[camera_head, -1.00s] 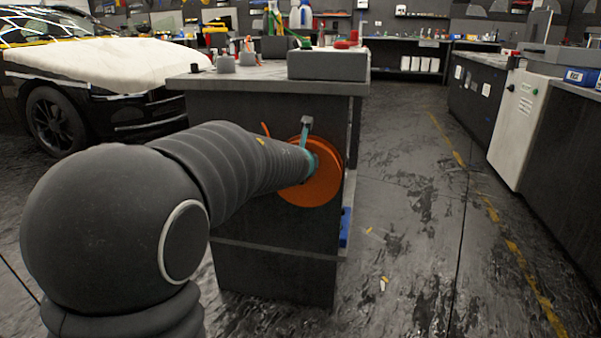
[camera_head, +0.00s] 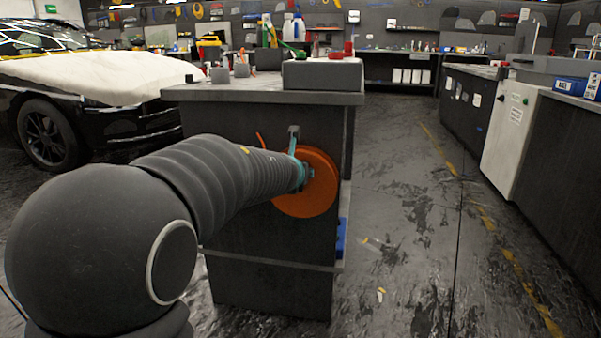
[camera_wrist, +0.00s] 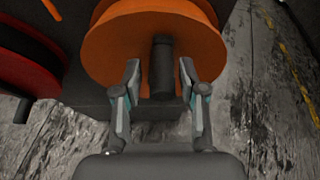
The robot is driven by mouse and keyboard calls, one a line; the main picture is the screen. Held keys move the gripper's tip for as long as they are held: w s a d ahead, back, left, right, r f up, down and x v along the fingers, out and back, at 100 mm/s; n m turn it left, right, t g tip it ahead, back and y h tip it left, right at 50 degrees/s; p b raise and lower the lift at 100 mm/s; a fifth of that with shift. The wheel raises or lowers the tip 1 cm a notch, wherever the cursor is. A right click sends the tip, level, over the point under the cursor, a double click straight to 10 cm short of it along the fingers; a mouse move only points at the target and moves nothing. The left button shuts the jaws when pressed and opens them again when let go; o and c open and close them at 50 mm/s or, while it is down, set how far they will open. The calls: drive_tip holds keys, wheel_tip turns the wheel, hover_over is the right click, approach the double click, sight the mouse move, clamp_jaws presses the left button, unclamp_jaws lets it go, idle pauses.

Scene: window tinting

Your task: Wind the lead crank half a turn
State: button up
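An orange disc or reel (camera_head: 320,192) is mounted on the near side of the dark workbench, and it fills the top of the wrist view (camera_wrist: 112,48). A dark cylindrical crank handle (camera_wrist: 162,68) stands out from the disc in the wrist view. My gripper (camera_wrist: 160,76) is open, with one finger on each side of the handle and a visible gap to both. In the head view my gripper (camera_head: 299,165) is in front of the disc and hides the handle.
The workbench top (camera_head: 230,92) carries a grey box (camera_head: 322,75), cups and bottles. A car (camera_head: 85,105) with a pale cover stands at left. Cabinets (camera_head: 510,125) line the right. The floor between bench and cabinets is mostly clear. A red reel (camera_wrist: 30,60) shows left in the wrist view.

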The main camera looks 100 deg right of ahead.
drive_tip(key=shift+s+a+r, duration=0.1)
drive_tip(key=shift+s, duration=0.05)
drive_tip(key=shift+a, duration=0.1)
drive_tip(key=shift+w+a+r, duration=0.2)
drive_tip(key=shift+w+a, duration=0.05)
drive_tip(key=shift+a, duration=0.1)
drive_tip(key=w+a, duration=0.4)
drive_tip(key=a, duration=0.7)
drive_tip(key=shift+a, duration=0.2)
idle(0.5)
